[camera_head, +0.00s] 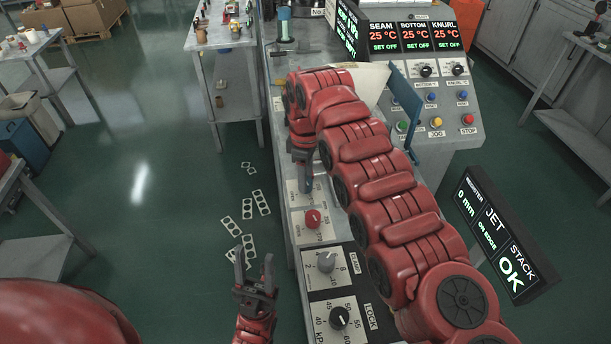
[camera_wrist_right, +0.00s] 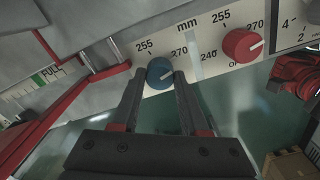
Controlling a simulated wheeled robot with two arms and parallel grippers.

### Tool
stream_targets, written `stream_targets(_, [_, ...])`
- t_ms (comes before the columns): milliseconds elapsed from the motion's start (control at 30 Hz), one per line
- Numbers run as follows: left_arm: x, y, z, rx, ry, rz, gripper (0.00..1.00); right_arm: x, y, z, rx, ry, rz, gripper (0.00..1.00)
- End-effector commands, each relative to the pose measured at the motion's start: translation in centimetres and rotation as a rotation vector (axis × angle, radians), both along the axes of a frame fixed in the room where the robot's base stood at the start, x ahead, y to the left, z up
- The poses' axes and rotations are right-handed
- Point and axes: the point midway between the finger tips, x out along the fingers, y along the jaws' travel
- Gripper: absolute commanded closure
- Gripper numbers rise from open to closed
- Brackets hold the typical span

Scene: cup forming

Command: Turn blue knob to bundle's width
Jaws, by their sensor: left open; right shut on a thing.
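The blue knob (camera_wrist_right: 160,73) sits on a white dial plate marked in mm, with 255 and 270 readable around it, in the right wrist view. My right gripper (camera_wrist_right: 160,80) has its two dark fingers on either side of the blue knob, shut on it. In the head view my right arm reaches up over the machine, and its gripper (camera_head: 305,178) points down at the panel; the knob is hidden there. My left gripper (camera_head: 254,268) is open and empty, low beside the machine's left edge. No bundle can be clearly made out.
A red knob (camera_wrist_right: 243,44) sits beside the blue one, with a grey knob (camera_head: 326,262) and a black knob (camera_head: 339,317) nearer. A display (camera_head: 497,235) reads 0 mm, ON EDGE, STACK OK. Flat punched strips (camera_head: 247,209) show left of the machine.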

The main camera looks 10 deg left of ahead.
Motion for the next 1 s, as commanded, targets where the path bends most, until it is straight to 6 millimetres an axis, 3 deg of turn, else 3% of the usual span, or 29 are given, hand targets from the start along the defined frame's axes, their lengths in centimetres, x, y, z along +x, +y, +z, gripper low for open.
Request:
stream_targets(167, [0.0, 0.0, 0.0, 0.0, 0.0, 0.0, 0.5, 0.1, 0.0, 0.2, 0.003, -0.005, -0.002, 1.0])
stream_targets(200, [0.0, 0.0, 0.0, 0.0, 0.0, 0.0, 0.5, 0.1, 0.0, 0.2, 0.003, -0.005, -0.002, 0.49])
stream_targets(333, [0.0, 0.0, 0.0, 0.0, 0.0, 0.0, 0.5, 0.1, 0.0, 0.1, 0.002, -0.004, -0.002, 0.26])
stream_targets(733, [0.0, 0.0, -0.1, 0.0, 0.0, 0.0, 0.5, 0.1, 0.1, 0.7, 0.0, -0.004, -0.001, 0.26])
stream_targets(867, [0.0, 0.0, -0.4, 0.0, 0.0, 0.0, 0.5, 0.1, 0.3, 2.9, 0.004, -0.007, 0.0, 0.26])
stream_targets(1000, [0.0, 0.0, 2.4, 0.0, -0.001, 0.0, 0.5, -0.1, 0.3, 6.7, 0.003, -0.002, 0.002, 0.26])
